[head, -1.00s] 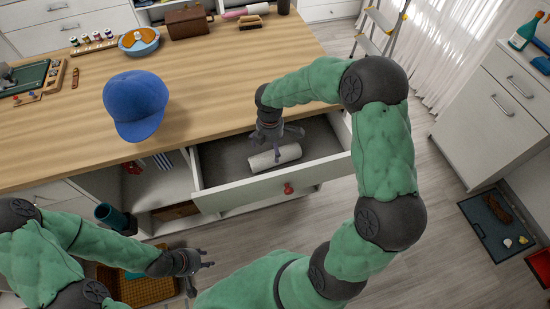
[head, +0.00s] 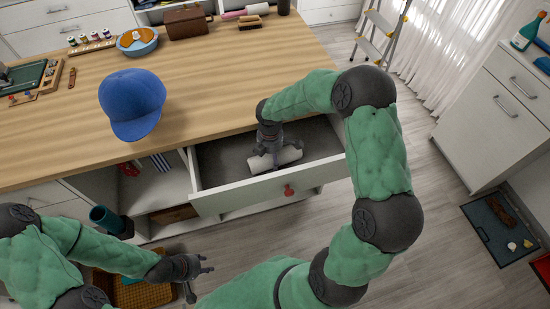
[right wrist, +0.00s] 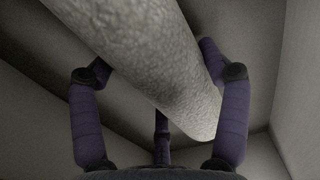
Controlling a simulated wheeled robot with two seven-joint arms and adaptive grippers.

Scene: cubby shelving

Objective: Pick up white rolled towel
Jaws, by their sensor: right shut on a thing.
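The white rolled towel (head: 262,164) lies in the open drawer (head: 225,200) below the worktop, in the head view. My right gripper (head: 276,158) reaches down into the drawer and is shut on the towel. In the right wrist view the towel (right wrist: 150,60) runs diagonally between the fingers of my right gripper (right wrist: 160,80), large and close to the camera. The drawer floor shows beneath it. My left gripper (head: 202,278) is low at the left, away from the drawer, with its fingers apart and nothing between them.
The drawer has a red knob (head: 289,190) on its front, and the worktop edge overhangs behind it. A blue cap (head: 133,103) sits on the worktop (head: 220,90). Open cubbies lie left of the drawer. A wicker basket (head: 148,293) is near my left gripper.

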